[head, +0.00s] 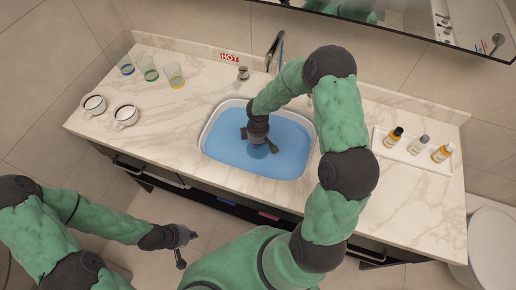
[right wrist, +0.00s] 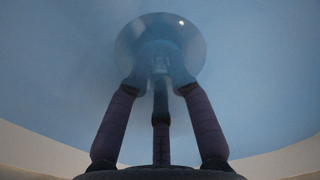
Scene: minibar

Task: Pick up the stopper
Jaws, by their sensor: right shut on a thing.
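The stopper (right wrist: 160,32) is a round, bluish disc with a short post in the middle of the right wrist view. It also shows in the head view as a darker round patch (head: 258,153) in the sink's blue water. My right gripper (right wrist: 160,82) reaches down into the sink, and its three dark fingers close around the stopper's post. In the head view the right gripper (head: 257,146) partly covers the stopper. I cannot tell whether the stopper touches the sink bottom. My left gripper (head: 186,248) hangs empty in front of the counter, its fingers spread apart.
The white-rimmed sink (head: 204,140) holds blue water. A faucet (head: 274,50) stands behind it. Cups (head: 125,116) and glasses (head: 173,74) are at the counter's left. A white tray (head: 410,157) with small bottles is at the right. A mirror (head: 430,22) hangs above.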

